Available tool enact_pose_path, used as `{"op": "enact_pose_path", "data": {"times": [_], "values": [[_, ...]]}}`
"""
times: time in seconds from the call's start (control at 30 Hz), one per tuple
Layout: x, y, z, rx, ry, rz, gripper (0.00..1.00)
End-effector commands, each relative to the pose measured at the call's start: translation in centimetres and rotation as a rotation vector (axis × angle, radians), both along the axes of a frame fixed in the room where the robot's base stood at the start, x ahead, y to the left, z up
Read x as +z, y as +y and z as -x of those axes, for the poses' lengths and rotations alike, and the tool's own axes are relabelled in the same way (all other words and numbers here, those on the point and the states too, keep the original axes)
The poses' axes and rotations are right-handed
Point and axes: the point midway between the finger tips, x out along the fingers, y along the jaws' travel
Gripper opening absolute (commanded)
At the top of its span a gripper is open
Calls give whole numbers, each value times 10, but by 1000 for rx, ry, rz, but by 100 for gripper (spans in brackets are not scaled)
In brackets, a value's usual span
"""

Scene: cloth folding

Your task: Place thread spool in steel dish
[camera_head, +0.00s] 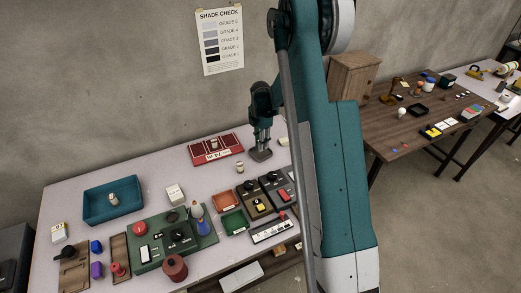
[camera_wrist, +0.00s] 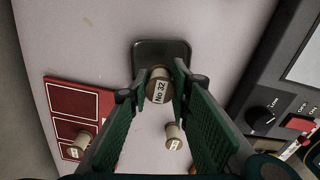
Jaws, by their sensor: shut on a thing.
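A thread spool (camera_wrist: 159,88) labelled "No 32" sits between the two green fingers of my gripper (camera_wrist: 158,90) in the wrist view. My gripper is shut on it. The dark grey steel dish (camera_wrist: 181,47) lies just beyond and below the spool in the wrist view. The spool covers part of the dish; I cannot tell whether they touch. In the head view my gripper (camera_head: 262,142) points down over the dish (camera_head: 261,156); the held spool is hard to make out there.
Another spool (camera_wrist: 175,137) stands on the table near my gripper. A red tray (camera_wrist: 78,108) at the left holds a further spool (camera_wrist: 80,145). Dark control boxes (camera_wrist: 280,105) stand to the right. A blue tray (camera_head: 90,210) holds a pale object.

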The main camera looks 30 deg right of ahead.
Motion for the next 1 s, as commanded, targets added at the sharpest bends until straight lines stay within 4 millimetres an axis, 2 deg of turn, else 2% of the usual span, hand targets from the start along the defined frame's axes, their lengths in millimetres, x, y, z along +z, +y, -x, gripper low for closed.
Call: {"op": "enact_pose_path", "data": {"times": [0.43, 0.93, 0.97, 1.0], "values": [[-36, 0, 0, 0, 0, 0, 12], [-42, 0, 0, 0, 0, 0, 12], [-41, 0, 0, 0, 0, 0, 25], [-41, 0, 0, 0, 0, 0, 30]]}}
